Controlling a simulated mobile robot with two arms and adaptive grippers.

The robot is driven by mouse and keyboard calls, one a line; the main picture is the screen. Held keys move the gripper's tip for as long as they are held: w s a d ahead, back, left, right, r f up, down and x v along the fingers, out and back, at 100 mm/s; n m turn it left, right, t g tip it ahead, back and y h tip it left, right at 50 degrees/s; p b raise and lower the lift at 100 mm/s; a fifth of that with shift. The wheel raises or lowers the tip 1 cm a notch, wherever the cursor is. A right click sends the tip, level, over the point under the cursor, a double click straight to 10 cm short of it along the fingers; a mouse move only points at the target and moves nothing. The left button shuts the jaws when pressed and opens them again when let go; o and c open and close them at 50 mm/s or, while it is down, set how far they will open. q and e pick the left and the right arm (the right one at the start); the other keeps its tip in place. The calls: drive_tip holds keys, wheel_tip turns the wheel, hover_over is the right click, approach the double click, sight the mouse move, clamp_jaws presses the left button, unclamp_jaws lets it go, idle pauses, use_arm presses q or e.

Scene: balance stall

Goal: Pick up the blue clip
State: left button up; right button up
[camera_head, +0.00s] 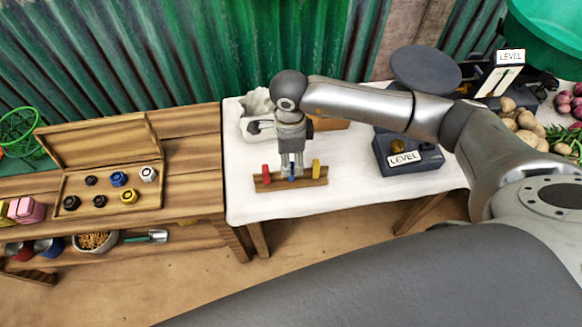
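The blue clip (291,179) sits on a small wooden rail (306,183) on the white-covered table, between a red clip (266,174) and a yellow clip (316,169). My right gripper (291,172) comes in from the right and points straight down over the blue clip. Its fingertips are at the clip's upper part and partly hide it. Whether the fingers touch or grip the clip is too small to tell. My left gripper is not in view.
A dark scale (425,158) labelled LEVEL stands right of the rail. A pale crumpled object (257,104) lies behind it. On the left wooden table, an open box (106,204) holds several knobs. The white cloth (270,206) in front of the rail is clear.

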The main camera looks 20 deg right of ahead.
drive_tip(key=shift+s+d+f+p, duration=0.15)
drive_tip(key=shift+f+p, duration=0.15)
drive_tip(key=shift+f, duration=0.3)
drive_tip(key=f, duration=0.2)
drive_tip(key=f+p, duration=0.1)
drive_tip(key=shift+s+d+f, duration=0.15)
drive_tip(key=shift+d+f, duration=0.1)
drive_tip(key=shift+f, duration=0.45)
drive_tip(key=shift+c, duration=0.2)
drive_tip(key=c, duration=0.8)
